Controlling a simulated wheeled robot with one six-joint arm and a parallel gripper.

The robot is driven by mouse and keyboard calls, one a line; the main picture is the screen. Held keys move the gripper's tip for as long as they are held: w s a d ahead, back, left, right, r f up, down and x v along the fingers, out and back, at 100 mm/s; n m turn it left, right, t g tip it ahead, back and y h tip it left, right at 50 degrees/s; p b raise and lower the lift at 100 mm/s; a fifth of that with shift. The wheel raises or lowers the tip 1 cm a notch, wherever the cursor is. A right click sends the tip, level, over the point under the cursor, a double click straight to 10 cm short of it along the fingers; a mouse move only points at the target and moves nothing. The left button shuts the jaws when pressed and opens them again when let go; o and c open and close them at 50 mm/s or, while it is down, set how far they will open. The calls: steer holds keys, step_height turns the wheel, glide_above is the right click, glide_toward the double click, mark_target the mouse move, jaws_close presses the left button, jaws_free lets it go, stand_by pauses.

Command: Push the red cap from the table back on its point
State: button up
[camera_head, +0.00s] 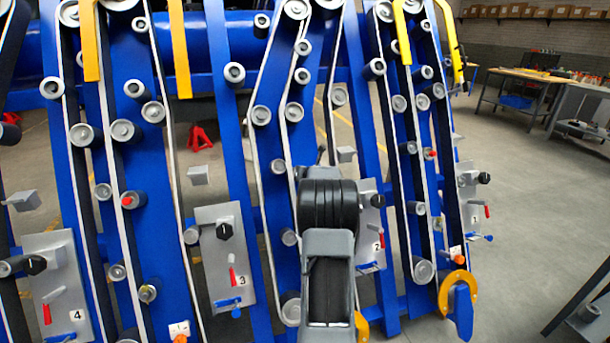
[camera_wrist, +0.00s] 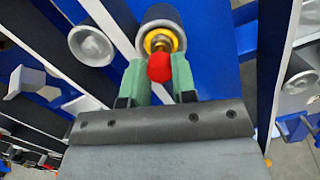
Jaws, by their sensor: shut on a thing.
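In the wrist view, my gripper (camera_wrist: 158,78) has its two green fingers closed on the red cap (camera_wrist: 159,68). The cap is in line with a brass-coloured point (camera_wrist: 160,42) on the end of a dark roller (camera_wrist: 160,22). The cap covers the lower part of the point. I cannot tell whether it is seated on the point or just in front of it. In the head view my own arm hides the gripper, the held cap and this point.
Blue frames with belts and rollers stand close ahead. Other red caps sit on a left roller (camera_head: 127,201) and a right one (camera_head: 430,153). Grey numbered plates, such as plate 3 (camera_head: 222,255), stick out nearby. A workbench (camera_head: 520,78) stands back right; floor (camera_head: 530,190) there is clear.

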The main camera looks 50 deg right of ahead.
steer(key=shift+w+f, duration=0.1)
steer(key=shift+x, duration=0.85)
steer(key=shift+v, duration=2.05)
steer(key=shift+d, duration=0.1)
steer(key=shift+x, duration=0.9)
steer(key=shift+x, duration=1.15)
steer(key=o, duration=1)
steer(key=shift+f, duration=0.1)
steer(key=shift+c, duration=0.2)
